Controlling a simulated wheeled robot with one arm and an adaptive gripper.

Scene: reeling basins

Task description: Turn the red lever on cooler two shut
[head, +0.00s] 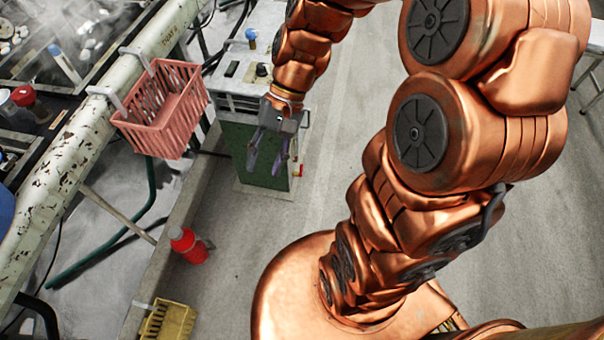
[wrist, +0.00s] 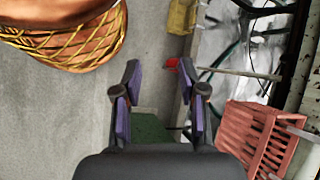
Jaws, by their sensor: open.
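A green cabinet with a pale top (head: 235,150), which looks like a cooler, stands on the floor at upper centre in the head view. I cannot read a number on it. A small red part (head: 298,170), perhaps the red lever, sticks out at its right side; its position is too small to judge. My gripper (head: 267,168) is open and empty, pointing down, and overlaps the cabinet's front in the picture, left of the red part. In the wrist view, my gripper (wrist: 158,78) has its fingers apart, with the green cabinet (wrist: 152,126) partly behind them. No lever shows there.
A pink basket (head: 165,115) hangs on a chipped pale pipe (head: 65,160) left of the cabinet. A red bottle-like object (head: 187,243) and a yellow crate (head: 168,322) are lower left. Hoses lie at left. The grey floor right of the cabinet is clear.

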